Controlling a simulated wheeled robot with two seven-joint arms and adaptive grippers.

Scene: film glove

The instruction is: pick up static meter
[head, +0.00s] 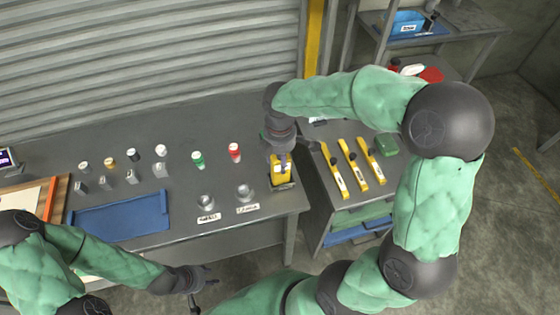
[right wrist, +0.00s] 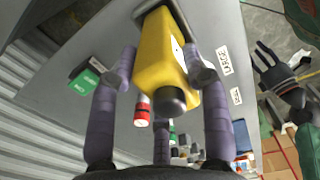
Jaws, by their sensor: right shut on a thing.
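The static meter, a yellow boxy device with a black round end (right wrist: 158,50), sits between the two fingers of my right gripper (right wrist: 165,72) in the right wrist view. In the head view the yellow static meter (head: 282,183) is at the right end of the grey table, partly hidden under my right gripper (head: 281,160), which is shut on it from above. I cannot tell whether it still touches the table. My left gripper (head: 208,286) is open and empty in front of the table's front edge. It also shows, fingers apart, in the right wrist view (right wrist: 270,65).
The grey table (head: 240,125) also holds a blue mat (head: 120,217), several small bottles, a green-capped one (head: 198,158), a red-capped one (head: 235,151) and two metal cups (head: 245,192) behind labels. A cart right of it bears three yellow tools (head: 354,167) and a green box (head: 386,145).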

